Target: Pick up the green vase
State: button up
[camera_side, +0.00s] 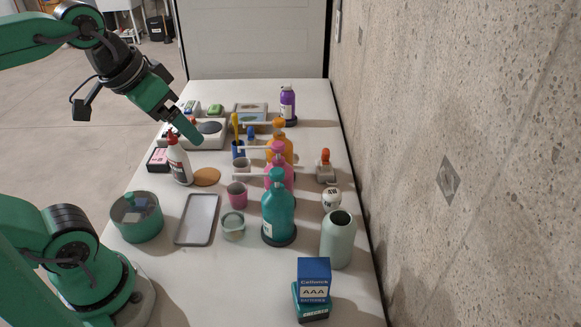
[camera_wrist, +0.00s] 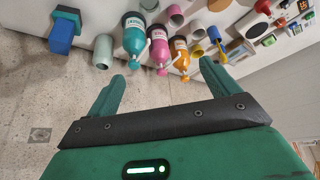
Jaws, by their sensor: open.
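The pale green vase (camera_side: 336,243) stands upright near the right edge of the table, by the wall, with its round dark mouth facing up. In the wrist view the vase (camera_wrist: 103,52) shows at the upper left, beyond the left finger. My gripper (camera_side: 190,130) is high over the far left part of the table, well away from the vase. In the wrist view my gripper (camera_wrist: 162,72) has its two green fingers wide apart with nothing held between them.
A teal pump bottle (camera_side: 278,212) stands just left of the vase, with pink and orange ones behind it. A blue battery box (camera_side: 314,280) on a teal box is in front. A white ball (camera_side: 332,196) lies behind the vase. The wall (camera_side: 460,150) runs close along the right.

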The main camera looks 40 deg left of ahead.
jog(key=w+d+r+g, duration=0.3)
jog(key=w+d, duration=0.5)
jog(key=w, duration=0.2)
jog(key=g, duration=0.3)
send_over(337, 235)
jog(key=w+a, duration=0.1)
jog(key=w, duration=0.1)
notch_tip(337, 235, down, 4)
jog(key=r, duration=0.1)
jog(key=shift+w+a+f, duration=0.1)
jog(key=shift+f, duration=5)
jog(key=shift+w+f, duration=0.1)
jog(key=shift+f, duration=5)
jog(key=shift+f, duration=0.1)
jog(key=shift+a+f, duration=0.15)
jog(key=shift+f, duration=2.35)
jog(key=shift+c, duration=0.2)
